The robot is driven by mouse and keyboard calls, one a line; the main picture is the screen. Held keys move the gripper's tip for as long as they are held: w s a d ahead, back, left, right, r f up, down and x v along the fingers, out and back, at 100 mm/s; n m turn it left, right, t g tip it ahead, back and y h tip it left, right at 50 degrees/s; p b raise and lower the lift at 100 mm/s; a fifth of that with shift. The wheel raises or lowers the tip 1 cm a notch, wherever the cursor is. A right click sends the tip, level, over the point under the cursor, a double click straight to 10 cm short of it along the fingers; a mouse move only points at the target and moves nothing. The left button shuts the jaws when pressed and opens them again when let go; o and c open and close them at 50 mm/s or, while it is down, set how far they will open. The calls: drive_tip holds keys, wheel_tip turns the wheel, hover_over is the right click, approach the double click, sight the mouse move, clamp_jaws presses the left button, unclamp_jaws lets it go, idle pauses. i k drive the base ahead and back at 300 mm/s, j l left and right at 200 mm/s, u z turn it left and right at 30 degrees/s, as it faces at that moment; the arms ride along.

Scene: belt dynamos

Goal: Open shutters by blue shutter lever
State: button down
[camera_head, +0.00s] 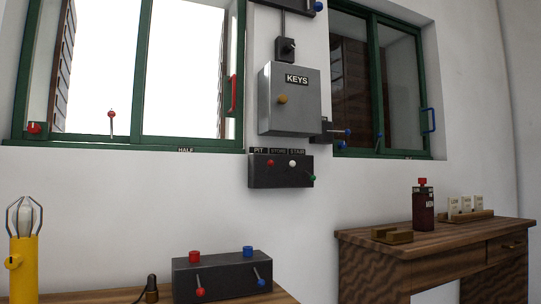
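Several blue-tipped parts are in view, and I cannot tell for sure which is the blue shutter lever. A small blue lever (379,141) stands at the sill of the right window. A blue-tipped lever (346,131) sticks out rightward from a small black wall box. Another blue-tipped lever (260,278) is on the front of the low black box. Brown slatted shutter (349,83) shows behind the dark right window. Another slatted shutter (64,66) stands at the side of the bright left window. My gripper is not in view.
A grey KEYS cabinet (287,98) and a black switch box (280,171) hang between the green-framed windows. The low black box (222,275) stands beside a yellow lamp (24,265). A wooden desk (440,240) holds a dark red bottle (423,211). A gap separates the two tables.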

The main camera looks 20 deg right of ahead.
sight(347, 132)
drive_tip(key=k+l+z, duration=0.25)
drive_tip(key=l, duration=0.6)
drive_tip(key=l+z, duration=0.3)
drive_tip(key=l, duration=0.5)
drive_tip(key=i, duration=0.05)
